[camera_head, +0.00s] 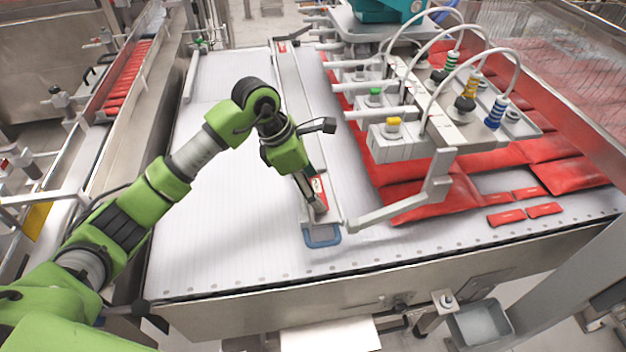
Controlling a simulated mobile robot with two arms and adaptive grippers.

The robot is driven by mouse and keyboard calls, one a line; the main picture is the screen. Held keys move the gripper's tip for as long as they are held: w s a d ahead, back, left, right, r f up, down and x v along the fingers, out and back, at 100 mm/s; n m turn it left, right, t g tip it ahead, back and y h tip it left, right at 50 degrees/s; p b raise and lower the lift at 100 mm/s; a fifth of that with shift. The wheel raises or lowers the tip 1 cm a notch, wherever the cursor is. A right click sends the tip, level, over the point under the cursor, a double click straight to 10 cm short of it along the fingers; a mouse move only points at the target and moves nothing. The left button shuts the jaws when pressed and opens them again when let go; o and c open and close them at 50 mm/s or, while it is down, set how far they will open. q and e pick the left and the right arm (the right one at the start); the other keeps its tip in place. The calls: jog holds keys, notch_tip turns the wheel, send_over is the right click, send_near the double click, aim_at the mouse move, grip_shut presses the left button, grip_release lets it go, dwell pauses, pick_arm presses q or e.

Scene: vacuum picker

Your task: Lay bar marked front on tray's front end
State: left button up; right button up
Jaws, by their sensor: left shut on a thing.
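A long, narrow grey metal tray (291,88) lies on the white belt, running from the back toward the front edge. A blue loop handle (322,237) shows at its near end. My left gripper (318,208) points down over the tray's near end. It is shut on a small bar with a red and white label (319,186), partly hidden by the fingers. I cannot read the marking or tell whether the bar touches the tray. A red label (282,47) shows at the tray's far end. My right gripper is not in view.
A vacuum picker head (420,135) with hoses stands just right of the tray, its bracket (405,205) reaching close to my gripper. Red pouches (570,173) and several small red packs (506,217) lie at right. The belt left of the tray (225,215) is clear.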

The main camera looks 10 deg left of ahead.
pick_arm(q)
jog(key=shift+f, duration=0.1)
jog(key=o, duration=0.7)
jog(key=shift+f, duration=0.1)
jog(key=shift+o, duration=0.2)
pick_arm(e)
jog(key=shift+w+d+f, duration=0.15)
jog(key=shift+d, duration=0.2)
pick_arm(q)
jog(key=b+v, duration=0.3)
jog(key=v, duration=0.9)
jog(key=shift+r, duration=0.2)
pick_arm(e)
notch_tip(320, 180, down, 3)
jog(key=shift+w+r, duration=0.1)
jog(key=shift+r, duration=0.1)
pick_arm(q)
jog(key=shift+d, duration=0.1)
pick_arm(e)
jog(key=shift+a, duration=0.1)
